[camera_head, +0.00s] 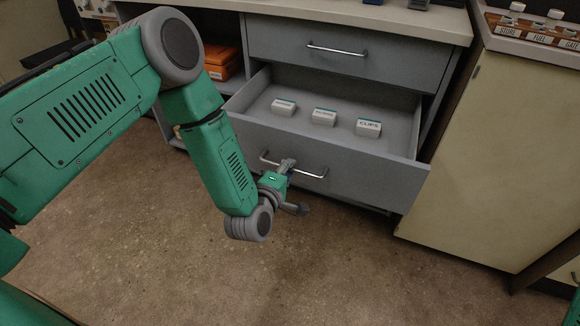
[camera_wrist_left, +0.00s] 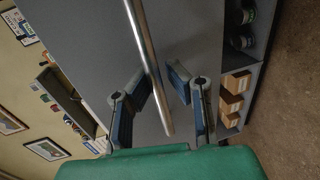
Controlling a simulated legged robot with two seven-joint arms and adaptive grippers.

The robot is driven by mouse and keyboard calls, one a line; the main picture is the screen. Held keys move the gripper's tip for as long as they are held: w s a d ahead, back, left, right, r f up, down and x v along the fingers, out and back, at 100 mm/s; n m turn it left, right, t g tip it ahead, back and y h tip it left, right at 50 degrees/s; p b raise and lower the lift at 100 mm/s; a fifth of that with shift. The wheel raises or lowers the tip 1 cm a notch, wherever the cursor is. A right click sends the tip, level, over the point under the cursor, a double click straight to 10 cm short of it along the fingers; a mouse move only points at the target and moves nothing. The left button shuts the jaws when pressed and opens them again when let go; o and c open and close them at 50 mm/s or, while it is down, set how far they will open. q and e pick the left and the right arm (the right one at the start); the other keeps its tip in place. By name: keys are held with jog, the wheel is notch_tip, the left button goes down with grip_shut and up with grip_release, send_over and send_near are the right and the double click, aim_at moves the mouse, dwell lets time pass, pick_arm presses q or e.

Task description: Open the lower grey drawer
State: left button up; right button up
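The lower grey drawer (camera_head: 345,160) stands pulled out, its inside showing from above. My right gripper is out of view.
The upper grey drawer (camera_head: 350,52) is shut above. An orange box (camera_head: 222,58) sits on the open shelf left of the drawers. A cream cabinet (camera_head: 495,150) stands close on the right. The floor (camera_head: 330,270) in front is clear.

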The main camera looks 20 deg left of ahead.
pick_arm(q)
jog(key=shift+o, duration=0.7)
jog(key=shift+r, duration=0.1)
jog(key=v, duration=1.1)
jog(key=shift+s, duration=0.4)
